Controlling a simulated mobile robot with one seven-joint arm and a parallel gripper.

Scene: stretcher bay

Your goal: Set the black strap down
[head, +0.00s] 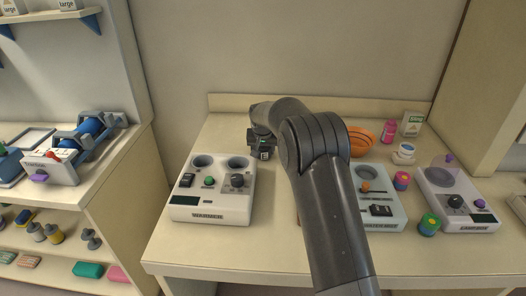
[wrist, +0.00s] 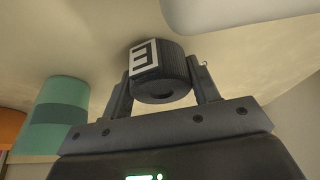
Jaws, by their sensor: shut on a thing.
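The black strap shows as a short, ribbed black roll (wrist: 176,78) with a white label bearing a dark letter, between my gripper's fingers in the wrist view. My gripper (wrist: 160,88) is shut on its two sides. In the head view my gripper (head: 261,143) is behind the white warmer's back right corner, partly hidden by my own arm. The labelled roll shows there at the fingertips (head: 265,154). I cannot tell whether the roll touches the tabletop.
The white warmer (head: 208,212) stands in front of my gripper. Right of my arm are a grey device (head: 388,219), an orange bowl (head: 363,138), a pink bottle (head: 388,132) and a white device (head: 480,218). The table (head: 222,130) is clear behind the warmer. A teal cylinder (wrist: 58,112) is beside my gripper.

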